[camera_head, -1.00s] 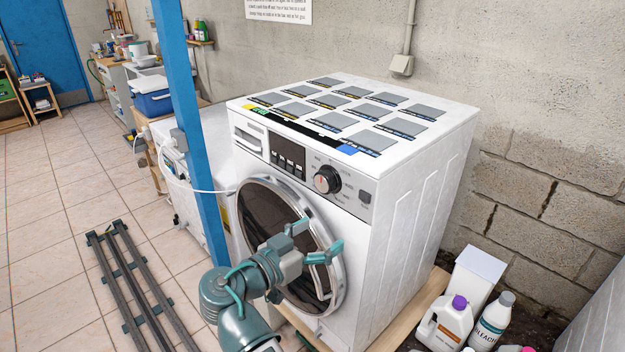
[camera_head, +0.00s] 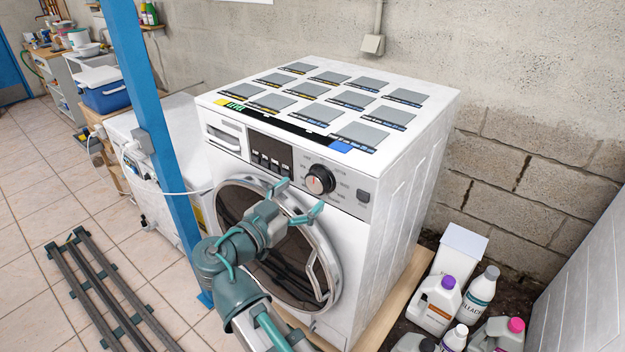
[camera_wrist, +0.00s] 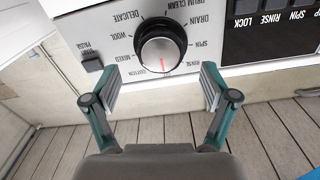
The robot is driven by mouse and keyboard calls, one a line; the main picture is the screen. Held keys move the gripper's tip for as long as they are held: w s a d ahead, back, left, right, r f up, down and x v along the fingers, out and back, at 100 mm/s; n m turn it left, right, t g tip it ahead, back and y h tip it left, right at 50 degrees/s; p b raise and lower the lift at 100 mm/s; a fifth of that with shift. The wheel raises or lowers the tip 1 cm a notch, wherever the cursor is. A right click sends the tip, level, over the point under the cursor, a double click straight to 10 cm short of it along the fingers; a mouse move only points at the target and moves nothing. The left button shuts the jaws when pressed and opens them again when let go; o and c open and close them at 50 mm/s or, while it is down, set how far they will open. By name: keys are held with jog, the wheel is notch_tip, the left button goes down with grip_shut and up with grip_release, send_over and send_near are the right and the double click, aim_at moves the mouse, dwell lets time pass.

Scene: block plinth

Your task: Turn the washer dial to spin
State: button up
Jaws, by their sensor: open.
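The washer dial (camera_head: 320,180) is a round black-rimmed knob with a silver face on the white washer's (camera_head: 400,190) front panel. In the wrist view, the dial (camera_wrist: 162,46) appears upside down with a red pointer line on its lower part. The SPIN label (camera_wrist: 202,43) is printed right of the dial there, apart from the red line. My gripper (camera_head: 300,197) is open and empty, just in front of and slightly below the dial in the head view. In the wrist view its two fingers (camera_wrist: 162,82) stand apart on either side below the dial, not touching it.
The round washer door (camera_head: 275,240) is below the panel, behind my arm. A blue post (camera_head: 150,110) stands left of the washer. Several bottles, including a purple-capped jug (camera_head: 435,305), stand on the floor at the lower right. A square button (camera_wrist: 92,65) sits beside the dial.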

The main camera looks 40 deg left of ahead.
aim_at(314, 185)
jog(key=shift+w+p, duration=0.6)
jog(key=shift+w, duration=1.75)
jog(key=shift+d, duration=0.1)
jog(key=c, duration=1.2)
jog(key=shift+o, duration=0.2)
